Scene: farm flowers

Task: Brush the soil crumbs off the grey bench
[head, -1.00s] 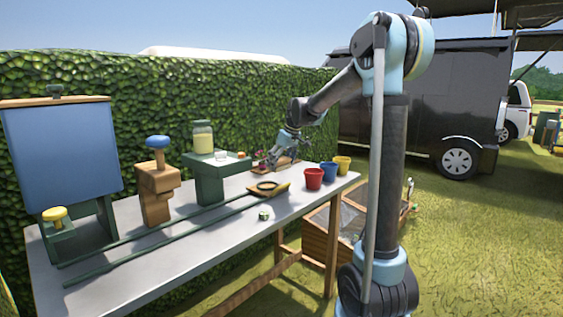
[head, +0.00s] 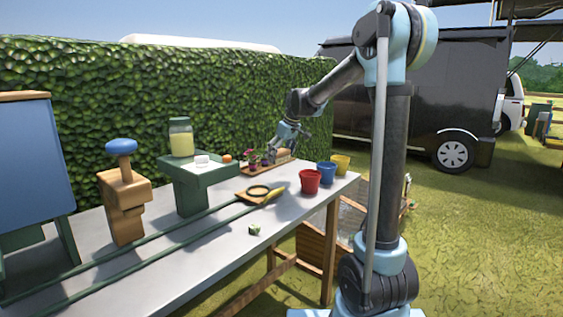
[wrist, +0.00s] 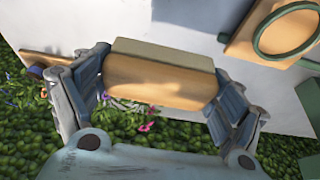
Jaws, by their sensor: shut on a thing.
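My gripper (head: 285,142) is at the far end of the grey bench (head: 222,232). In the wrist view, my gripper (wrist: 160,72) is shut on a tan block with a paler strip along one edge (wrist: 160,80), which looks like a brush. In the head view this brush (head: 284,153) shows small, close to the wooden plant tray (head: 262,172); I cannot tell if it touches the bench or tray. The bench top also shows in the wrist view (wrist: 190,25). I cannot make out soil crumbs in either view.
Red (head: 310,181), blue (head: 327,172) and yellow (head: 341,164) pots stand at the bench's right edge. A board with a dark ring (head: 243,196), a green stand (head: 192,190) with a jar (head: 181,140), and a blue-knobbed wooden block (head: 125,200) stand along it. A hedge is behind.

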